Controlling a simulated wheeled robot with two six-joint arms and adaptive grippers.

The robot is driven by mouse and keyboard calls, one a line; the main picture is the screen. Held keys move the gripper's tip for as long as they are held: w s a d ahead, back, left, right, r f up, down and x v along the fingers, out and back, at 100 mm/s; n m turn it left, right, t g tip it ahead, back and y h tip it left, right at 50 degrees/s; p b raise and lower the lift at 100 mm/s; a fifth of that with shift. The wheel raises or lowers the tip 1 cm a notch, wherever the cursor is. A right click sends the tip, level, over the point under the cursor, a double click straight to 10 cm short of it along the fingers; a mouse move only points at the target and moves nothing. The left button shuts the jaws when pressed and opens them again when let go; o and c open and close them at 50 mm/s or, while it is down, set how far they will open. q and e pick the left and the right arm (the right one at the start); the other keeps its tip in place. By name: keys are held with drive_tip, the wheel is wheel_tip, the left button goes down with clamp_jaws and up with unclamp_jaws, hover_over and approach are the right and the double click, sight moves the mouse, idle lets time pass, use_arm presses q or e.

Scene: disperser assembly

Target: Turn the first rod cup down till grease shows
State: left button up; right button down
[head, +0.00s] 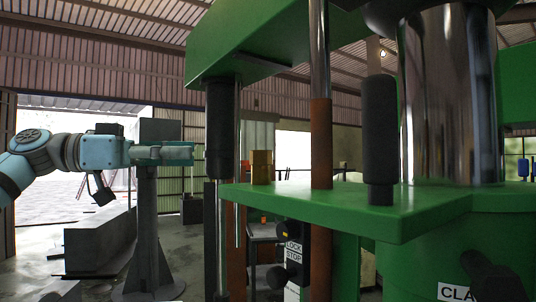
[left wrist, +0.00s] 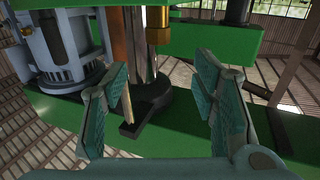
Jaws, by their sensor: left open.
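A small brass cup (head: 262,167) stands upright on the green plate (head: 350,208), left of a brown-and-steel rod (head: 320,120). A brass fitting (left wrist: 157,24), apparently the same cup, shows at the top centre of the left wrist view. My left gripper (head: 188,152) reaches in from the left in the head view and ends close to the black-topped column (head: 220,130), left of the cup. In the left wrist view its two fingers (left wrist: 162,75) are spread wide with no object held between them. I see no grease on the cup. My right gripper is not in view.
A black cylindrical handle (head: 379,130) stands on the plate's right side, before a large shiny steel column (head: 450,100). A green beam (head: 245,40) overhangs the work. Below is a LOCK/STOP label (head: 294,250). A grey post (head: 148,230) stands under my left arm.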

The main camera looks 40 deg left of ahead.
sight(260, 153)
use_arm(q)
drive_tip(key=p+x, duration=0.3)
drive_tip(key=x, duration=1)
drive_tip(key=shift+w+d+r+p, duration=0.1)
drive_tip(key=shift+d+p, duration=0.05)
drive_tip(key=shift+p, duration=0.15)
drive_tip(key=shift+w+d, duration=0.2)
drive_tip(key=shift+d, duration=0.15)
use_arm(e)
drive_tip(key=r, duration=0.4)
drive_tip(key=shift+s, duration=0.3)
use_arm(q)
drive_tip(key=shift+c, duration=0.4)
